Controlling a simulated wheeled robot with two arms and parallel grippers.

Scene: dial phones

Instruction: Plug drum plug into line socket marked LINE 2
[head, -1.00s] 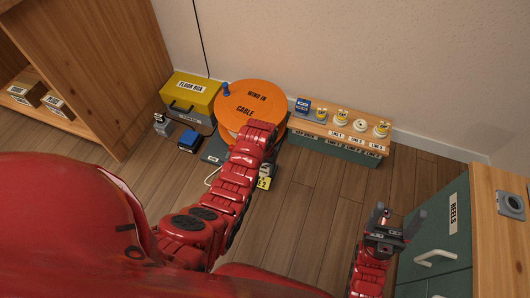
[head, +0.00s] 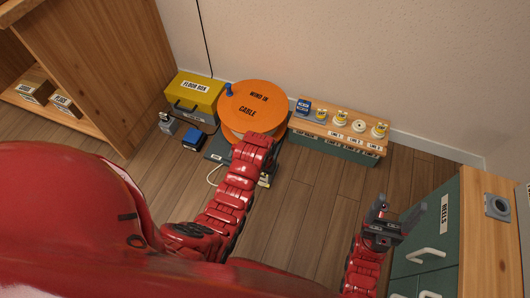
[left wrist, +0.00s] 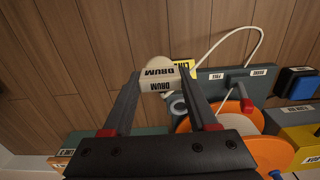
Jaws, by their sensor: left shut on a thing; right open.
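My left gripper (left wrist: 163,84) is shut on the drum plug (left wrist: 157,77), a pale block marked DRUM, in the left wrist view. In the head view my left arm's end is in front of the orange cable drum (head: 252,100), and its fingers and the plug are mostly hidden. The line sockets are on a low wood-topped green bench (head: 345,153) right of the drum; small labels seem to read LINE 1, LINE 2 (head: 353,140) and LINE 3. The plug is apart from that bench. My right gripper (head: 400,216) is open and empty at the lower right.
A pale cable (left wrist: 232,36) loops behind the plug. A green cabinet marked REELS (head: 443,215) is beside my right gripper. Floor before the bench is clear.

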